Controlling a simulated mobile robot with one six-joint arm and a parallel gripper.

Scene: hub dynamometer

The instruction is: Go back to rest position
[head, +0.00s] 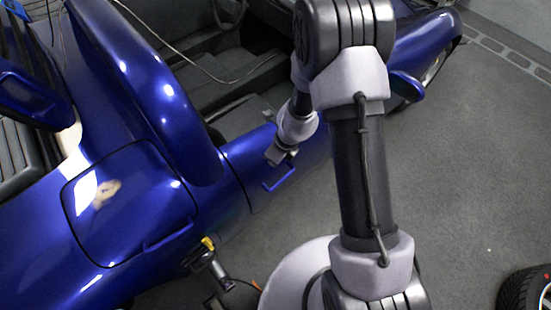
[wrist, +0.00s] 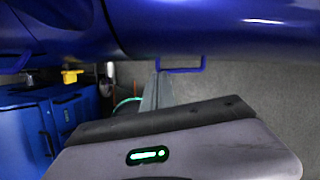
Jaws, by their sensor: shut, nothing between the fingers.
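My gripper (head: 274,157) is at the end of my arm, over the side of the blue car (head: 120,190), close to the blue door handle (head: 281,176). In the wrist view, the thin grey finger part of my gripper (wrist: 157,92) points toward the door handle (wrist: 186,70). It is shut and holds nothing. Whether the fingertips touch the handle or stand just apart from it, I cannot tell. The grey wrist housing with a green light fills the lower part of that view.
A yellow-topped tool or stand (head: 208,243) is near the car's lower side. A wheel (head: 526,291) lies at the lower right. Blue cabinets (wrist: 45,120) show at the left of the wrist view.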

